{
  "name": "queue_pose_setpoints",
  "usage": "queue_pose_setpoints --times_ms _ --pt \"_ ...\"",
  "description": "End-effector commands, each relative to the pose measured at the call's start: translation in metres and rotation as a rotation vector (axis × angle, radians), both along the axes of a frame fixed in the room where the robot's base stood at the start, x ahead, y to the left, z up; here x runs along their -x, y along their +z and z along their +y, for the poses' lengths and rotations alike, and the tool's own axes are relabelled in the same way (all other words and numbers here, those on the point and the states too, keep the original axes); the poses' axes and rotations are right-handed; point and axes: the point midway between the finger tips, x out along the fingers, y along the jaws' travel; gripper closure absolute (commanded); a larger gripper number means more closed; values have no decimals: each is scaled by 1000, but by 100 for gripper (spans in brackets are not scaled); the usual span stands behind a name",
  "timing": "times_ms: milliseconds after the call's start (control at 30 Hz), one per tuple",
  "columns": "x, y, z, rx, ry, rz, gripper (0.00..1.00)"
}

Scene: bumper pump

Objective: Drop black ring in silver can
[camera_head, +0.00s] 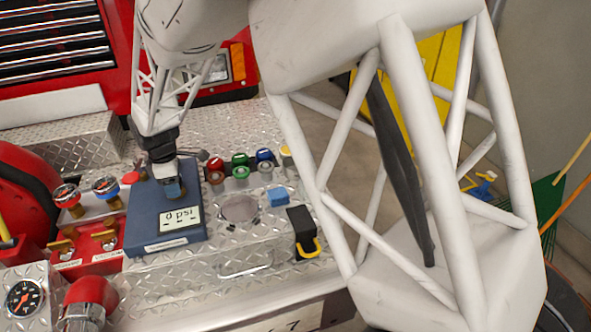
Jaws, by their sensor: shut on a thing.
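My gripper (172,190) points down over the blue box with a "0 psi" display (155,232), at the box's upper part. Its jaws are shut on a small blue-grey thing, mostly hidden by the fingers; I cannot tell whether it touches the box. I cannot make out a black ring for sure. A round silver shape (240,208) lies on the deck right of the box; I cannot tell whether it is the can's mouth or a flat plate.
Several coloured knobs (239,160) stand behind the round shape. Red gauges and valves (97,243) are left of the box.

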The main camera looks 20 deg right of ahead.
Motion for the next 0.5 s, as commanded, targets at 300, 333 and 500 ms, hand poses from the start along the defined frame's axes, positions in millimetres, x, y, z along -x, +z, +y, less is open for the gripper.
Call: queue_pose_setpoints --times_ms 300,333,500 --pt "0 11 0 -1 0 -1 61" --pt "0 12 0 -1 0 -1 61" --pt "0 19 0 0 0 -1 61"
